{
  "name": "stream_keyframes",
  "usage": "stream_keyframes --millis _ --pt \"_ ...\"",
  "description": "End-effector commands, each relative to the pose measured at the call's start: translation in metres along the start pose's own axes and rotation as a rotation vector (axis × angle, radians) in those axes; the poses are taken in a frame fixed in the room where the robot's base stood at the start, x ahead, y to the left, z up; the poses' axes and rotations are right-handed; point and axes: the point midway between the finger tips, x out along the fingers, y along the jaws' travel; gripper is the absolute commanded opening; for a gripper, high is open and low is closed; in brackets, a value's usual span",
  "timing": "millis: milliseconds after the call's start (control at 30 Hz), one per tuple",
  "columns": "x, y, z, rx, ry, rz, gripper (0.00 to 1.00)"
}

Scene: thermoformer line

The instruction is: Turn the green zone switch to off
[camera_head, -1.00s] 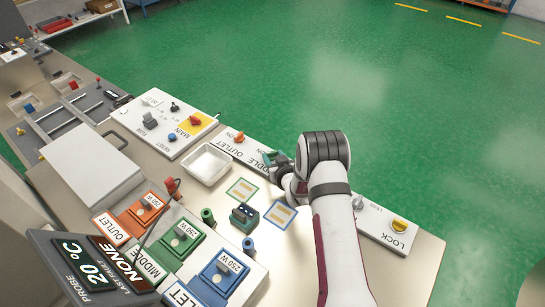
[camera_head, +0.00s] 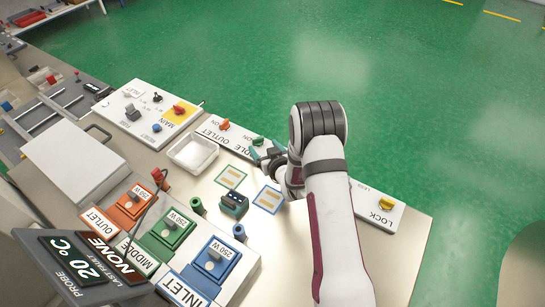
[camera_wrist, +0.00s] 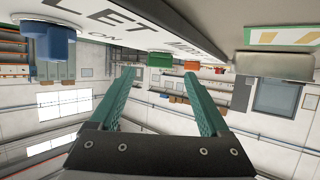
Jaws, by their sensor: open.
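The zone switch panel (camera_head: 210,133) is a white strip with OUTLET and MIDDLE lettering along the bench's far edge. The green zone switch (camera_head: 258,141) stands on it, just beyond my gripper (camera_head: 264,156). In the wrist view the green switch (camera_wrist: 160,59) shows between the two teal fingertips of my gripper (camera_wrist: 160,74), some way ahead of them. The gripper is open and empty, apart from the switch. The switch's handle angle is too small to read.
An orange switch (camera_head: 224,125) stands left of the green one. A blue knob (camera_wrist: 48,42) is close at left in the wrist view.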

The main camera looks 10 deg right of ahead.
Motion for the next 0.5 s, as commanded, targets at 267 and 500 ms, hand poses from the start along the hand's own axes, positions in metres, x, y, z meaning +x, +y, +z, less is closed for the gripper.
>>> stream_keyframes --millis 267,500 --pt "-0.084 0.001 0.000 0.000 0.000 0.002 0.80" --pt "-0.112 0.000 -0.001 -0.001 0.002 0.000 0.80"
